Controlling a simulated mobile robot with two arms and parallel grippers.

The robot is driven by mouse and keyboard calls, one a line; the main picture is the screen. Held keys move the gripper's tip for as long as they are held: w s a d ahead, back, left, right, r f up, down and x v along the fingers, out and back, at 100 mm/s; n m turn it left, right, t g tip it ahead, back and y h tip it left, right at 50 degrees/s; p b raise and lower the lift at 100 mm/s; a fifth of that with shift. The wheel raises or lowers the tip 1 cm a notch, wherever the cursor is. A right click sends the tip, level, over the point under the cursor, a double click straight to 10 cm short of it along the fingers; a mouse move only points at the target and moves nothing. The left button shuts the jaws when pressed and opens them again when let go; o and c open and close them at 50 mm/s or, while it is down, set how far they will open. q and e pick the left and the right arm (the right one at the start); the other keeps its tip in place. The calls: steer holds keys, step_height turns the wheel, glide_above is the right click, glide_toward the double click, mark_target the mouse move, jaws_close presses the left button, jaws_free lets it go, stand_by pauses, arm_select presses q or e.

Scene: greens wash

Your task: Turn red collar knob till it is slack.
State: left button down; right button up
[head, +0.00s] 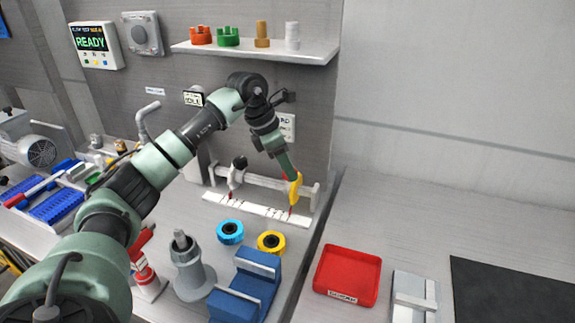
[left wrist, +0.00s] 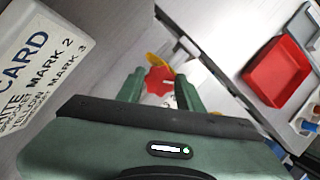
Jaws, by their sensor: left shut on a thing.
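The red knob (left wrist: 158,80) is a lobed knob on a yellow collar (head: 296,187), which sits near the right end of a horizontal rail (head: 265,182). My left gripper (head: 287,174) reaches down to the collar from above. In the left wrist view its two green fingers (left wrist: 158,88) stand on either side of the red knob, shut on it. Yellow of the collar shows just behind the knob. The fingers hide most of the knob in the head view. A white collar with a black knob (head: 237,172) sits further left on the rail. My right gripper is not in view.
A white marked scale (head: 258,209) lies below the rail. Blue (head: 230,232) and yellow (head: 271,242) rings and a blue block (head: 245,285) stand in front. A red tray (head: 347,275) is at right. A shelf (head: 255,49) with several coloured parts hangs above.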

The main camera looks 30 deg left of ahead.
arm_select(q)
steer(key=shift+r+m+h+p, duration=0.15)
steer(key=shift+m+h+p, duration=0.2)
steer(key=shift+m, duration=0.45)
steer(key=shift+m+g, duration=0.3)
steer(key=shift+m, duration=0.1)
steer(key=c, duration=0.9)
jaws_free()
steer(key=shift+f, duration=0.25)
